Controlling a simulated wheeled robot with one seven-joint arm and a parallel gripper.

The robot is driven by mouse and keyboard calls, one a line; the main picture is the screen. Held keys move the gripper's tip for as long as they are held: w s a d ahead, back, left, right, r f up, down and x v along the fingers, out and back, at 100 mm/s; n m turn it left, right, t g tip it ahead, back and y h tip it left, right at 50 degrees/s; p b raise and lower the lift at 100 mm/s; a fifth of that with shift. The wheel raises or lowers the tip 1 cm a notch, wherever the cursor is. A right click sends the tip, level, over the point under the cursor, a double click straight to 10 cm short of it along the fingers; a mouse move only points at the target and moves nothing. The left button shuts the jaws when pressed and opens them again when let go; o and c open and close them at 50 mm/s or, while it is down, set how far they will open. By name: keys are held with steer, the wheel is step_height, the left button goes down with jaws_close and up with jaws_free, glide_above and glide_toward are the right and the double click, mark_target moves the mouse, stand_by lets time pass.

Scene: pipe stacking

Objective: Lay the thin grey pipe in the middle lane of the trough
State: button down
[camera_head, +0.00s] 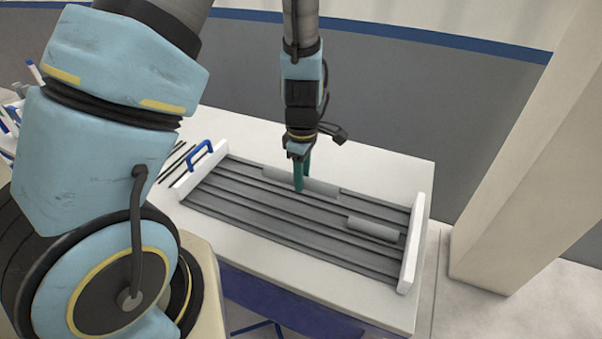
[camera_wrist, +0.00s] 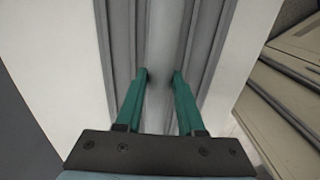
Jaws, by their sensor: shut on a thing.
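My gripper (camera_head: 299,186) points down over the trough and is shut on a grey pipe (camera_head: 321,186). The pipe lies low, lengthwise along the lanes, in the far half of the trough (camera_head: 417,240). In the wrist view, the green fingers (camera_wrist: 162,77) stand on either side of the grey pipe (camera_wrist: 160,50), which runs parallel to the ridges. Whether it rests on the lane floor or is just above it, I cannot tell. A second, shorter-looking grey pipe (camera_head: 372,229) lies in the trough, nearer and to the right.
The trough has white end walls and sits on a white table (camera_head: 400,170). A blue handle (camera_head: 199,151) and dark thin rods (camera_head: 172,158) are at its left end. A beige pillar (camera_head: 520,160) stands right of the table. The near lanes at left are bare.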

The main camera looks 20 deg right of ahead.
steer(key=b, duration=0.5)
glide_above(302, 209)
step_height(302, 209, down, 5)
steer(key=shift+f, duration=0.2)
steer(key=shift+f+b, duration=0.55)
steer(key=shift+f, duration=0.9)
steer(key=shift+c, duration=2.2)
jaws_free()
steer(key=shift+r, duration=0.1)
step_height(302, 209, up, 11)
steer(key=shift+f, duration=0.15)
steer(key=a+r+m, duration=0.3)
steer(key=a, duration=0.5)
steer(key=w+a+r+m+t+p, duration=0.1)
steer(key=a+m, duration=0.3)
steer(key=a, duration=0.5)
steer(key=a+r+m, duration=0.3)
steer(key=a+r, duration=0.1)
steer(key=a, duration=0.4)
steer(key=shift+w+a+r+m+t, duration=0.3)
